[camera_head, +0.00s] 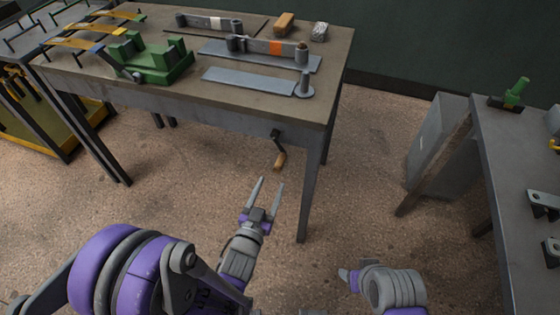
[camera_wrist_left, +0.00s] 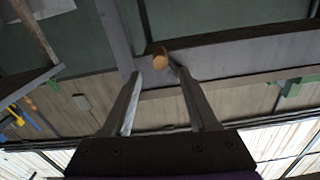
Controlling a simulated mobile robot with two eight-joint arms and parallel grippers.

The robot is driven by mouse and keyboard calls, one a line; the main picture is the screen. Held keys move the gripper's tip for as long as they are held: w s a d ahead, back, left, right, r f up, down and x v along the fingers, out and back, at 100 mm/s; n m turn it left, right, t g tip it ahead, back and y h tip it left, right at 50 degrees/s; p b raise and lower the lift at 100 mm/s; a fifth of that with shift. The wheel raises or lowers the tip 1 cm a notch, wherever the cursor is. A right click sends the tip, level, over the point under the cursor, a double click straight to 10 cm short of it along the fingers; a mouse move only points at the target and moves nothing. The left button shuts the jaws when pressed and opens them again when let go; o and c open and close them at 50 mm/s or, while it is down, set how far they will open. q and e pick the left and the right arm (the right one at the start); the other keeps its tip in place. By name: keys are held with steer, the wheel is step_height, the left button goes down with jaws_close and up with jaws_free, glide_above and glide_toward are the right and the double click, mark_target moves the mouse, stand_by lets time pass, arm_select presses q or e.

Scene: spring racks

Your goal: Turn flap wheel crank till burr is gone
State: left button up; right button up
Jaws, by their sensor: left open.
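A crank (camera_head: 278,138) with a dark arm and a wooden handle (camera_head: 280,160) hangs at the front edge of the workbench, near its right leg. My left gripper (camera_head: 271,182) is open and empty, a little below the handle, with its fingers pointing up towards it. In the left wrist view, the round end of the handle (camera_wrist_left: 160,58) shows just beyond the open fingertips and between them. I see no contact. I cannot make out a burr.
The workbench (camera_head: 240,112) carries a green fixture (camera_head: 150,62), a shaft with an orange band (camera_head: 275,47), a flat grey strip (camera_head: 250,82) and small blocks. A second table (camera_head: 510,170) stands at the right.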

mark_target(280, 163)
arm_select(q)
steer(key=x, duration=0.9)
steer(key=shift+w, duration=0.15)
jaws_close()
stand_by(1.1)
